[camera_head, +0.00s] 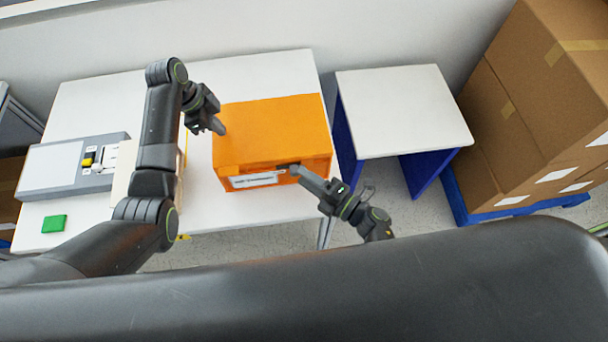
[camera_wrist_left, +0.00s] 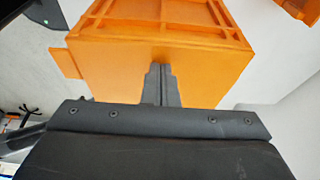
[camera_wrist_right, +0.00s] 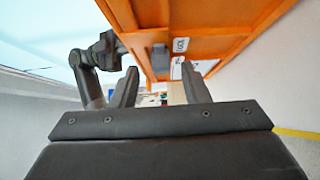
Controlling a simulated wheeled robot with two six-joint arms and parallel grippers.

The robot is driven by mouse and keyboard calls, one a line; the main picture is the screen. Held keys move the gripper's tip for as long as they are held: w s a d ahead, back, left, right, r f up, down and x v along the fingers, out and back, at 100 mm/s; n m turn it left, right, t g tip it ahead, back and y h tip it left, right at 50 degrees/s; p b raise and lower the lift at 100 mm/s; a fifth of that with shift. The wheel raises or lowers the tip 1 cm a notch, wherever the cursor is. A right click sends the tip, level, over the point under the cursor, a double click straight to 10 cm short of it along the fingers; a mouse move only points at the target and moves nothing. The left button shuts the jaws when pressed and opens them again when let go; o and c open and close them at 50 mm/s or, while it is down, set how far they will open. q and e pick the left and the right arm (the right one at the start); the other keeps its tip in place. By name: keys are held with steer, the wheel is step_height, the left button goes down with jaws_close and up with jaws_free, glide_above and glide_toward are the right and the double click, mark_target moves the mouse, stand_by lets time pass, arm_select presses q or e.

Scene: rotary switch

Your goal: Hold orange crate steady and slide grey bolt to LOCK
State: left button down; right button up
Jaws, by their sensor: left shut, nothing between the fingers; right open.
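The orange crate (camera_head: 275,130) stands on the white table, its labelled front face toward me. My left gripper (camera_head: 219,129) is shut and empty, its tips at the crate's left side; in the left wrist view the fingers (camera_wrist_left: 160,70) point at the orange wall and appear to touch it. My right gripper (camera_head: 297,170) is open at the right part of the front face. In the right wrist view the grey bolt (camera_wrist_right: 159,58) shows on that face, between and just beyond the open fingertips (camera_wrist_right: 159,76). A white label (camera_wrist_right: 181,45) sits beside it; its text is too small to read surely.
On the white table (camera_head: 230,75), a grey box with a yellow switch (camera_head: 88,159) and a green block (camera_head: 54,224) lie at the left. A small white table (camera_head: 402,110) stands to the right, then stacked cardboard boxes (camera_head: 540,110) on a blue pallet.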

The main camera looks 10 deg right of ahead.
arm_select(q)
steer(key=shift+s+a+f, duration=0.15)
steer(key=shift+f, duration=0.1)
arm_select(e)
steer(key=v, duration=1)
steer(key=shift+s+d, duration=0.2)
arm_select(q)
steer(key=shift+r, duration=0.1)
arm_select(e)
steer(key=shift+r, duration=0.1)
arm_select(q)
steer(key=shift+w+a+r+p, duration=0.1)
steer(key=shift+w+r+p, duration=0.1)
steer(key=shift+r+p, duration=0.95)
step_height(320, 180, up, 2)
steer(key=p, duration=0.3)
steer(key=shift+r, duration=0.2)
steer(key=shift+r+p, duration=0.75)
steer(key=shift+p, duration=0.1)
arm_select(e)
step_height(320, 180, up, 7)
steer(key=shift+w+f, duration=0.15)
steer(key=shift+f, duration=0.05)
